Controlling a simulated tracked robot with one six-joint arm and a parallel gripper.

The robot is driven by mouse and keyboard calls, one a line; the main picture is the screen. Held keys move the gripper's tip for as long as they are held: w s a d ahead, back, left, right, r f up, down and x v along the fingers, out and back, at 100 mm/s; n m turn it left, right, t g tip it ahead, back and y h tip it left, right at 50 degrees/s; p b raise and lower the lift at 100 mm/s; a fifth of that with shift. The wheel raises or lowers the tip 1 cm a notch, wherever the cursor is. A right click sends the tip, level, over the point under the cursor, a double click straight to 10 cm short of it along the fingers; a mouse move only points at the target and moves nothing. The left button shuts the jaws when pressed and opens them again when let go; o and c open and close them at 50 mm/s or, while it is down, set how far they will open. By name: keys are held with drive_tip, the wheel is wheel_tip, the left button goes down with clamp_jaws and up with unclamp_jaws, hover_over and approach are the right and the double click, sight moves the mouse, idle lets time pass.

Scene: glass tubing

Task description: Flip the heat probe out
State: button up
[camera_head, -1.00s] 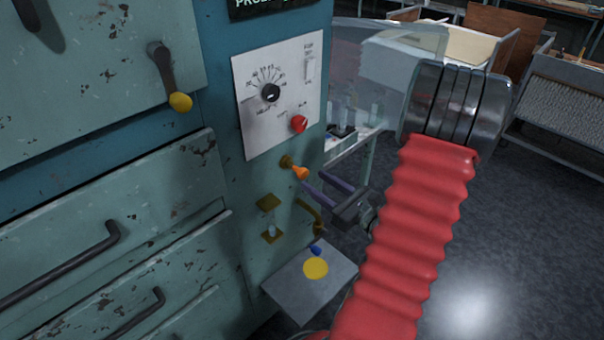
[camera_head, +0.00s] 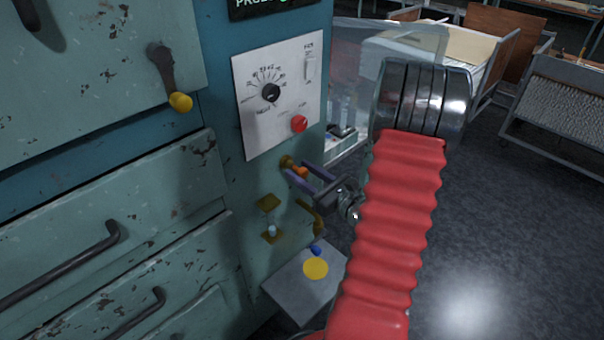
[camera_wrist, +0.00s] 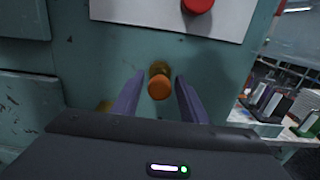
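The orange-tipped knob on a brass mount (camera_head: 301,171), which may be the heat probe, sticks out of the teal cabinet front below the white dial panel. In the wrist view the orange end (camera_wrist: 159,88) sits between my two purple fingers. My gripper (camera_head: 294,172) is open, with a finger on either side of the orange end. In the wrist view a gap shows between each finger of my gripper (camera_wrist: 158,92) and the knob.
A white panel (camera_head: 280,95) with a black dial and a red knob (camera_head: 299,124) is just above. Brass brackets (camera_head: 269,203) and a grey shelf with a yellow disc (camera_head: 316,268) are below. A yellow-ended lever (camera_head: 180,102) is at upper left. Carts stand at right.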

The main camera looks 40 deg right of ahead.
clamp_jaws()
